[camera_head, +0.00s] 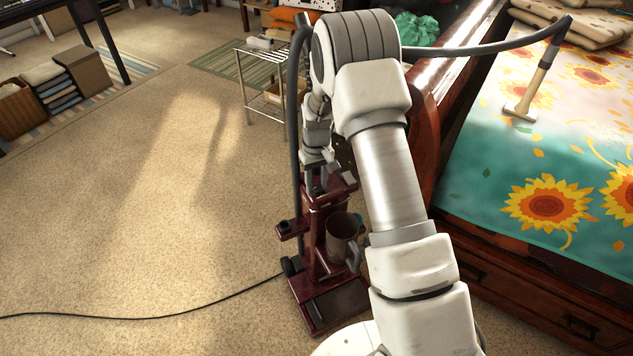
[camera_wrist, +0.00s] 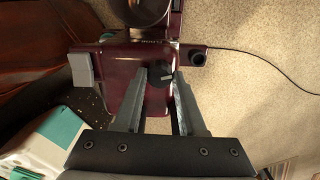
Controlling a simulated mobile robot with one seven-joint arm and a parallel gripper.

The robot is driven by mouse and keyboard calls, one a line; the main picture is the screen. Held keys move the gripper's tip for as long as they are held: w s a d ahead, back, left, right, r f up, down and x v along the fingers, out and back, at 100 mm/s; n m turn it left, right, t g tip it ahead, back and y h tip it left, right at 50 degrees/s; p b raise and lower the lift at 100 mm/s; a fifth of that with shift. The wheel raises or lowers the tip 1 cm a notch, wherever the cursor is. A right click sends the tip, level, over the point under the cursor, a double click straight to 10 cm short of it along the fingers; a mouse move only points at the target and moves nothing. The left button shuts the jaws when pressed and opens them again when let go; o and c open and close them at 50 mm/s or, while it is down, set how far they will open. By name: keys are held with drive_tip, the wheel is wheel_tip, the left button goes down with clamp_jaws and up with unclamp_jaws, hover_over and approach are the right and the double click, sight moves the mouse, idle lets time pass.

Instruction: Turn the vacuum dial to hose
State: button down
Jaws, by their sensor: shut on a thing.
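The dark red upright vacuum (camera_head: 316,262) stands on the carpet beside the bed, partly hidden by my arm. Its black round dial (camera_wrist: 159,76) shows in the wrist view on top of the dark red housing (camera_wrist: 120,84), with a pale mark on it. My gripper (camera_wrist: 161,74) reaches down over the housing, with one finger on each side of the dial, shut on it. In the head view my gripper (camera_head: 318,185) is at the top of the vacuum, and the dial is hidden there. The grey hose (camera_head: 480,50) runs from behind my arm to a nozzle (camera_head: 520,108) on the bed.
The bed (camera_head: 510,170) with its sunflower cover stands close on the right. A wire rack (camera_head: 262,75) is behind the vacuum. A black cord (camera_head: 150,316) crosses the carpet on the left. The carpet on the left (camera_head: 150,190) is mostly clear.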

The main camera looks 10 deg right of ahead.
sight(317, 187)
drive_tip(key=shift+m, duration=1.5)
drive_tip(key=shift+c, duration=2.4)
unclamp_jaws()
wheel_tip(317, 187, up, 18)
drive_tip(key=p, duration=0.4)
drive_tip(key=shift+f, duration=0.25)
